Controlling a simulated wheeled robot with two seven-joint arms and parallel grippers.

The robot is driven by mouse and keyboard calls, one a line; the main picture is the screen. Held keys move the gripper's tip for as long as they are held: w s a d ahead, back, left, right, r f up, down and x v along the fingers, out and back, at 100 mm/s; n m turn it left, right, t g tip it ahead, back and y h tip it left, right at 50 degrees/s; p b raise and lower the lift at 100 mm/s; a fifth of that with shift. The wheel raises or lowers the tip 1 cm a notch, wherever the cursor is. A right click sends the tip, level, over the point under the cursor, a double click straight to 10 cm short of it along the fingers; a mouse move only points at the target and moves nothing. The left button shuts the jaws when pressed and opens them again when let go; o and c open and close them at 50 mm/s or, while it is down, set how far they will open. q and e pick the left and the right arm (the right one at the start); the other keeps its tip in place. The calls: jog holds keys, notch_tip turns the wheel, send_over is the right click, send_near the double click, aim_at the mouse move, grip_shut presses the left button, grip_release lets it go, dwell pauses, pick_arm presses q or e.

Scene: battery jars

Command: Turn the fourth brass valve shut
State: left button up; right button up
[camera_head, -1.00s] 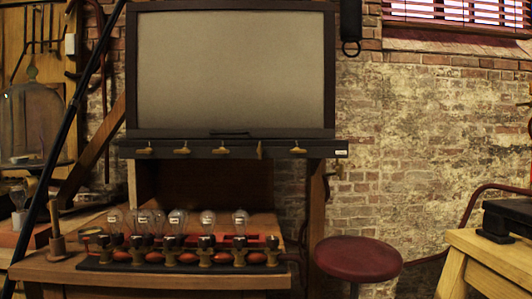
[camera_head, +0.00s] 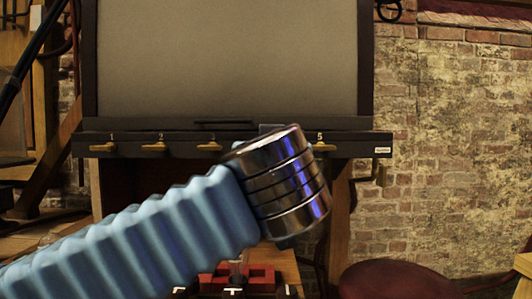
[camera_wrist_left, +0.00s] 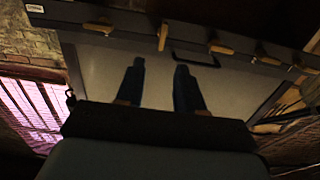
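The fourth brass valve (camera_wrist_left: 163,37) shows in the left wrist view, its handle upright in the picture, across the bar. The neighbouring handles lie along the bar. My left gripper (camera_wrist_left: 160,66) is open and empty, its two dark fingers apart. The fingertips point at the bar just short of the fourth valve; I cannot tell the depth between them. In the head view my blue ribbed left arm and its metal wrist hide the fourth valve. The first (camera_head: 103,147), second (camera_head: 154,146), third (camera_head: 209,146) and fifth (camera_head: 322,147) valves show there. My right gripper is out of view.
The dark valve bar (camera_head: 365,145) runs below a large framed grey panel (camera_head: 230,60). A dark handle (camera_wrist_left: 195,58) sits on the frame near the fingers. A red stool (camera_head: 400,280) stands low at right. Red bench parts (camera_head: 262,275) are below the arm.

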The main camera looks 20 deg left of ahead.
pick_arm(q)
jog(key=p+x, duration=0.3)
jog(key=x, duration=1)
jog(key=shift+w+a+r+p, duration=0.25)
jog(key=shift+w+a+p, duration=0.05)
jog(key=shift+p, duration=0.05)
grip_shut()
